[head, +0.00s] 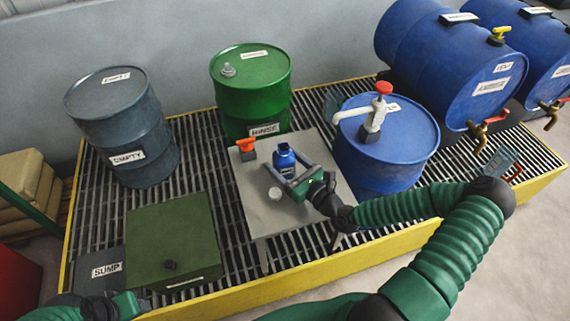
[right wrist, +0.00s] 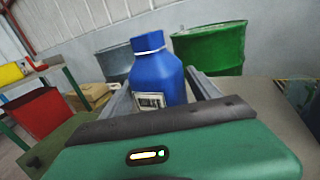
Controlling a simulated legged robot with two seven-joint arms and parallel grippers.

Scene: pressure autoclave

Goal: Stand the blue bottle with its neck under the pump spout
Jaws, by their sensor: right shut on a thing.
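The right wrist view shows the bottle (right wrist: 155,75) between the fingers, label facing me. The pump (head: 376,113) has a red knob and stands on the upright blue drum (head: 405,155). Its white spout (head: 350,113) reaches left towards the stand. The bottle is left of the spout and apart from it. My left gripper (head: 125,303) is partly seen at bottom left.
The stand (head: 262,218) also carries an orange funnel (head: 246,147) and a white cap (head: 275,193). A green drum (head: 250,90) stands behind it, a grey drum (head: 120,125) farther left. A green box (head: 172,240) is front left. Blue drums (head: 450,60) lie at the back right.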

